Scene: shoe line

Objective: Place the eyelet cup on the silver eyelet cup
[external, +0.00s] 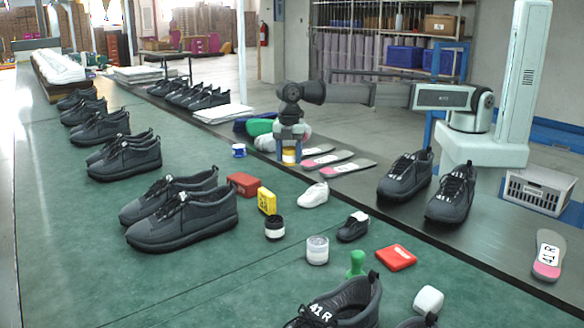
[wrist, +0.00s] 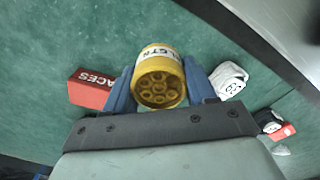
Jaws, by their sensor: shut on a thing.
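My gripper (external: 289,160) is shut on a yellow eyelet cup (wrist: 160,65), with one blue finger on each side of it. In the wrist view the cup shows a white label and round hollows at its end. In the external view the held cup (external: 289,156) shows between the fingers, near the insoles at the belt edge; I cannot tell its height exactly. A silver-grey cup with a pale label (external: 317,251), which looks like the silver eyelet cup, stands upright on the green table, nearer the camera. My gripper is well apart from it.
Grey shoes (external: 182,215) line the left.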

